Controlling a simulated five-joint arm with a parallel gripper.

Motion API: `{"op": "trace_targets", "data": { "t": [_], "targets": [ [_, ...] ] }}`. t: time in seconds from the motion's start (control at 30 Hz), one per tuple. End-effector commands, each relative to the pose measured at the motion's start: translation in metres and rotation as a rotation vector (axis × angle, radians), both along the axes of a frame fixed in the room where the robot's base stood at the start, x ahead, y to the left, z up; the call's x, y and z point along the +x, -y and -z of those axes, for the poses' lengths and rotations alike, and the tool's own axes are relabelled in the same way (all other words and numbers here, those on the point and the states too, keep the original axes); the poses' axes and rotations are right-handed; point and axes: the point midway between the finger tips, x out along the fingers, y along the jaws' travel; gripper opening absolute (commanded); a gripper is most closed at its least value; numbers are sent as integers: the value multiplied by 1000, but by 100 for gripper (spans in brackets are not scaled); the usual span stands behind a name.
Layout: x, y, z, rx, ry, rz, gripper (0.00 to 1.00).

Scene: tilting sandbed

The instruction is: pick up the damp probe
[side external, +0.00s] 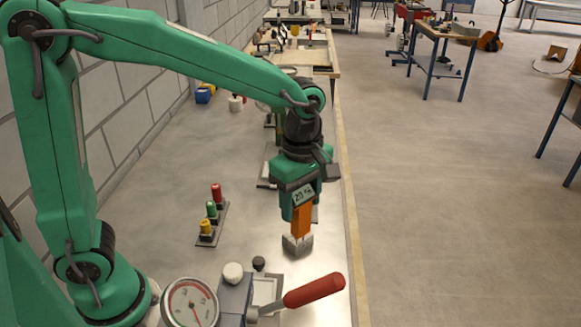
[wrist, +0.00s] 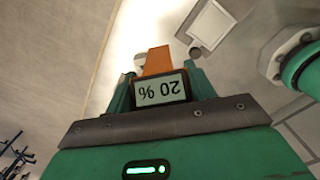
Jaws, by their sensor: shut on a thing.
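The damp probe has an orange body (side external: 301,224) and a small screen reading 20 %. In the side external view it hangs upright, point down, under my gripper (side external: 301,208). My gripper is shut on it. In the wrist view the probe (wrist: 158,61) sits between the two green jaws of my gripper (wrist: 161,78), its screen facing the camera upside down. Thin prongs seem to show below the orange body, just over or in a small grey metal block (side external: 298,247). I cannot tell whether the prongs touch it.
A dial gauge (side external: 190,304), a white knob (side external: 233,273) and a red-handled lever (side external: 314,291) stand at the front. A small rack with red, green and yellow pieces (side external: 211,217) is to the left. The bench has a yellowish right edge (side external: 352,225); bare surface lies between.

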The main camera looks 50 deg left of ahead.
Motion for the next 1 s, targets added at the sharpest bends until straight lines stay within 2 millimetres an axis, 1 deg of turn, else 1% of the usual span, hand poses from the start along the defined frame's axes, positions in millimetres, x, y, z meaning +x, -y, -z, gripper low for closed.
{"op": "trace_targets", "data": {
  "t": [0.03,0.13,0.33,1.0],
  "targets": [
    [-5,7,-5,-1,2,5,25],
    [-13,16,-12,-1,2,4,25],
    [-22,27,-21,-1,1,1,25],
    [-24,29,-23,0,0,0,25]
  ]
}}
